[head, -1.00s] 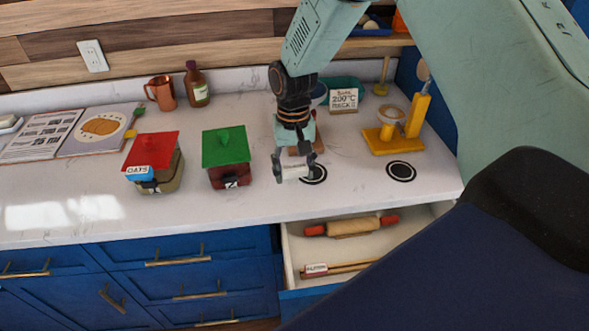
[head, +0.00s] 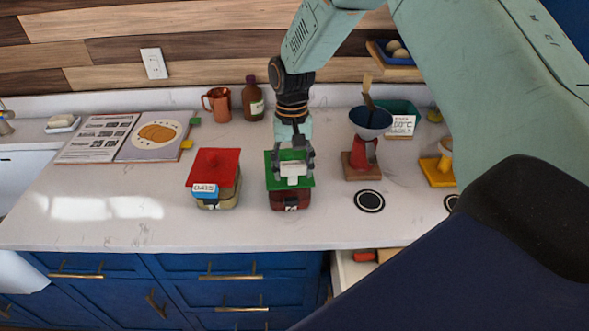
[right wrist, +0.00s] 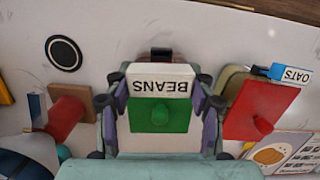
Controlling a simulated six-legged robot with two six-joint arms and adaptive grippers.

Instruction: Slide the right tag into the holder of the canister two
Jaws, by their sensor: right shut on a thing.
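My right gripper (head: 293,160) is shut on a white tag (head: 293,171), which reads BEANS in the right wrist view (right wrist: 160,81). The green-lidded canister (head: 290,199) is dark red and has a small white marking low on its front. The gripper and tag are in front of its green lid in the head view; the lid (right wrist: 160,115) also shows behind the tag in the right wrist view. Whether tag and canister touch cannot be told. A dark holder-like piece (right wrist: 161,54) shows just past the tag; the rest of it is hidden. My left gripper is not in view.
A red-lidded canister (head: 213,168) with an OATS tag (head: 204,189) in a blue holder stands close on the left. A red stand with a blue funnel (head: 371,122) is on the right. A black ring mark (head: 369,201) lies on clear counter. An open drawer (head: 350,271) is below.

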